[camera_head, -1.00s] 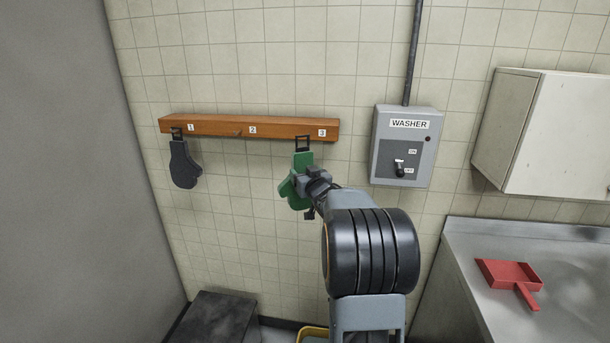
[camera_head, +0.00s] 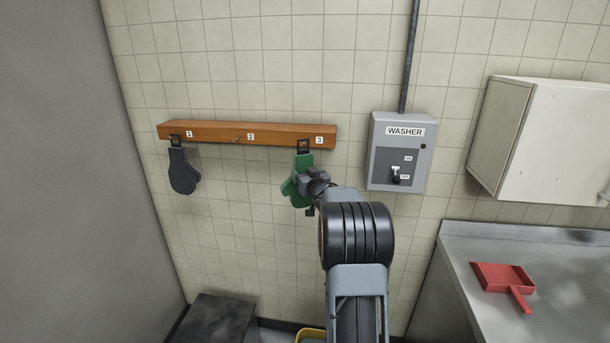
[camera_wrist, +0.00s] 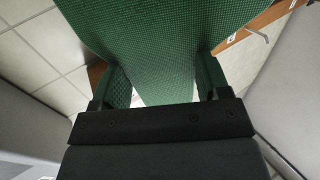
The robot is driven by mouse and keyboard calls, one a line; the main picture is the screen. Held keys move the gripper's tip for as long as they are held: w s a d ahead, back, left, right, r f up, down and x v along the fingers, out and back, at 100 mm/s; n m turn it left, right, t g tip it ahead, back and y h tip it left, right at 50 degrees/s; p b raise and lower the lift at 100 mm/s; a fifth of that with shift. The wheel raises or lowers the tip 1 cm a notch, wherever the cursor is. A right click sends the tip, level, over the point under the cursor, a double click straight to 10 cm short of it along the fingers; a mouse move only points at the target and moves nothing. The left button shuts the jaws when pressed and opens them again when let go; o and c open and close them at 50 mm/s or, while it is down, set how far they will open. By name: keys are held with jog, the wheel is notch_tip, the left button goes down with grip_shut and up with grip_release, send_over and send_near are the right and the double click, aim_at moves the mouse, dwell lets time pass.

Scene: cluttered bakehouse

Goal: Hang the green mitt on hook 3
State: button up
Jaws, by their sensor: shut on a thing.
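The green mitt (camera_head: 291,188) is in my gripper (camera_head: 312,181), in front of the wall just below the hook rail's right end. Its dark loop (camera_head: 303,146) overlaps the rail under the label 3 (camera_head: 319,140). I cannot tell whether the loop is around hook 3, which is hidden there. In the wrist view the mitt (camera_wrist: 150,50) fills the top middle between my fingers. The wooden rail (camera_head: 215,132) bears labels 1, 2 and 3. A hook (camera_head: 238,140) shows bare by label 2.
A dark grey mitt (camera_head: 183,172) hangs at hook 1. A grey washer switch box (camera_head: 398,190) is on the wall right of the rail. A white cabinet (camera_head: 540,140) and a steel counter (camera_head: 460,245) with a red dustpan (camera_head: 505,278) stand at right.

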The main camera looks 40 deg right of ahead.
jog(key=shift+w+d+p, duration=0.75)
jog(key=shift+w+d, duration=0.15)
jog(key=shift+w, duration=0.05)
jog(key=shift+w+d+f+b, duration=0.3)
jog(key=shift+w+d+f, duration=0.1)
jog(key=shift+f, duration=0.25)
jog(key=o, duration=1.1)
